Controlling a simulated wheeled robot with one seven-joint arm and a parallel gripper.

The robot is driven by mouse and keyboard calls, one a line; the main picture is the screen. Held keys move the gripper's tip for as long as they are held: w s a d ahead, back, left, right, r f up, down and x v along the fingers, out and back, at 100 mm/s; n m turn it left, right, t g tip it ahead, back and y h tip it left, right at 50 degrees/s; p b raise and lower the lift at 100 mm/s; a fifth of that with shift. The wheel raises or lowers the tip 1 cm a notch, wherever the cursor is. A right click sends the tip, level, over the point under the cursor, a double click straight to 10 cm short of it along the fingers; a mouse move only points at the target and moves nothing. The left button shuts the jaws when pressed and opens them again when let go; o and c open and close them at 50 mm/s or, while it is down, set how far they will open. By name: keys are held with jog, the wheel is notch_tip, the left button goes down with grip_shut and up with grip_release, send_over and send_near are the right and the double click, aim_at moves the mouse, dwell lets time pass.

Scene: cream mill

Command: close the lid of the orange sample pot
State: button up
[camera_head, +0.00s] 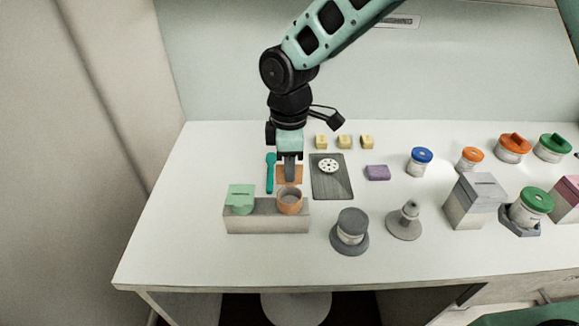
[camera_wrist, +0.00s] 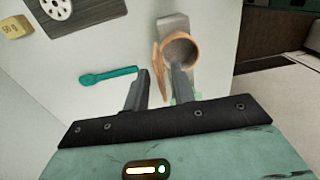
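The orange sample pot (camera_head: 290,206) stands in the right part of a grey block holder (camera_head: 262,221). Its mouth is uncovered, and the orange lid (camera_head: 297,174) stands raised at its far side. In the wrist view the pot (camera_wrist: 196,47) shows its open grey inside, and the lid (camera_wrist: 156,60) appears nearly edge-on. My gripper (camera_head: 290,178) points down behind the pot, in front of the lid in the head view. In the wrist view its fingers (camera_wrist: 160,72) are apart, with the lid's edge between or just beyond the tips; contact cannot be told.
A green-lidded pot (camera_head: 240,196) sits left in the same holder. A teal spoon (camera_head: 270,172) lies left of my gripper, a dark plate (camera_head: 331,178) right. A grey jar (camera_head: 351,230) and a grey cone-shaped piece (camera_head: 404,222) stand front right. The left table area is clear.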

jog(key=shift+f, duration=0.95)
grip_shut()
